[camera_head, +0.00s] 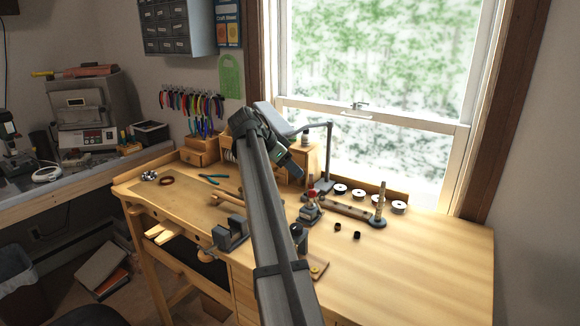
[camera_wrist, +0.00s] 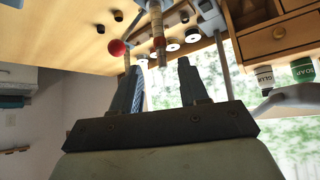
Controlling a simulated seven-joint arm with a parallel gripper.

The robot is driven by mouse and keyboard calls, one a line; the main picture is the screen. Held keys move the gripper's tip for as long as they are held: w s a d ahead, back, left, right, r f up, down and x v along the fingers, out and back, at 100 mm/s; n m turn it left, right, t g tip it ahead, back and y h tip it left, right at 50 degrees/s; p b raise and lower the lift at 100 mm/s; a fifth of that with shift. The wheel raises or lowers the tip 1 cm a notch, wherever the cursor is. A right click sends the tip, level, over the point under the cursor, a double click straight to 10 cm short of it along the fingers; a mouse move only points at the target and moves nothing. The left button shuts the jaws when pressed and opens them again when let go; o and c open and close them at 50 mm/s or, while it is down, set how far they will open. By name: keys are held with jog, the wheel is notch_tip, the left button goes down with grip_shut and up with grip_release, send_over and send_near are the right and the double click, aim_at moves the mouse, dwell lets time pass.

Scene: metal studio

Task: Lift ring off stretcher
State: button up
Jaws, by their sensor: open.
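The stretcher looks like the upright post (camera_head: 381,197) on a round base at the right of the bench in the head view. In the wrist view, which is turned nearly upside down, a stepped post (camera_wrist: 157,28) hangs from the top edge, beyond the gap between my fingertips. A gold-brown band shows on it, but I cannot tell whether it is the ring. My gripper (camera_wrist: 158,66) is open, and I see nothing held in it.
A red ball on a rod (camera_wrist: 117,47) is close to one fingertip. White discs (camera_head: 399,207) lie behind the post, and small black caps (camera_head: 357,235) lie in front. A desk lamp (camera_head: 329,155) stands by the window. The bench's right front (camera_head: 430,270) is clear.

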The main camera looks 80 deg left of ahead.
aim_at(309, 182)
jog(key=shift+x, duration=4.05)
jog(key=c, duration=0.7)
jog(key=shift+c, duration=0.4)
jog(key=shift+r, duration=0.15)
jog(key=shift+r, duration=1.05)
jog(key=shift+r, duration=0.1)
jog(key=shift+r, duration=1)
jog(key=shift+r, duration=0.1)
